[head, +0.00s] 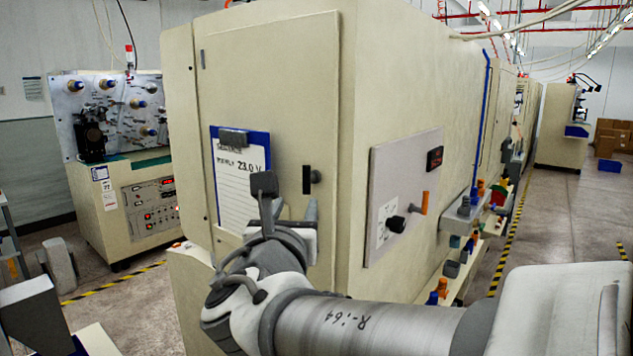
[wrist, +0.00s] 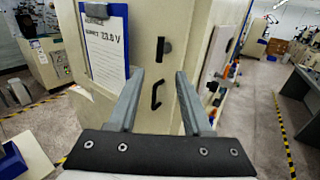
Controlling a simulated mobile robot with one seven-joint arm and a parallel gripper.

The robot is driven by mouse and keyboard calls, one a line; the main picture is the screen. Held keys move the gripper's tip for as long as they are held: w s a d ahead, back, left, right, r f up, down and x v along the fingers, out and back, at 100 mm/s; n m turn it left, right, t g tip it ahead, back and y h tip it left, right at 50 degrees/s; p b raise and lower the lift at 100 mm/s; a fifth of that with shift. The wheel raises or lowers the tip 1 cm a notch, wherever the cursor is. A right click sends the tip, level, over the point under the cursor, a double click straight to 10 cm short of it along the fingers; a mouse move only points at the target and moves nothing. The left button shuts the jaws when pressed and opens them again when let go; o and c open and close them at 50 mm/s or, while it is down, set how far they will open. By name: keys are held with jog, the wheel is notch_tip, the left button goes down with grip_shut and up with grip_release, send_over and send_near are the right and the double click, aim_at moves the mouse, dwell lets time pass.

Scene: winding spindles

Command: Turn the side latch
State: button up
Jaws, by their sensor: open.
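The side latch (head: 307,179) is a small black upright piece on the cream cabinet door, right of the clipboard. In the wrist view, the latch (wrist: 166,46) shows as a dark block just above the gap between my fingertips. My gripper (head: 288,203) is in front of the door, slightly below and left of the latch. In the wrist view, my gripper (wrist: 160,76) is open, with its grey fingers pointing at the door and nothing between them. A black pull handle (wrist: 157,95) on the door shows between the fingers, below the latch.
A clipboard (head: 228,189) hangs on the door. The cabinet's right side carries a grey panel (head: 377,197) with a black dial (head: 397,224) and an orange switch (head: 425,203). A spindle machine (head: 127,195) stands at left. Open floor (head: 560,215) lies at right.

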aim_at(306, 179)
jog(key=w, duration=0.9)
jog(key=w+d, duration=0.1)
jog(key=w, duration=0.3)
jog(key=shift+w+p, duration=0.3)
jog(key=shift+w, duration=0.1)
grip_shut()
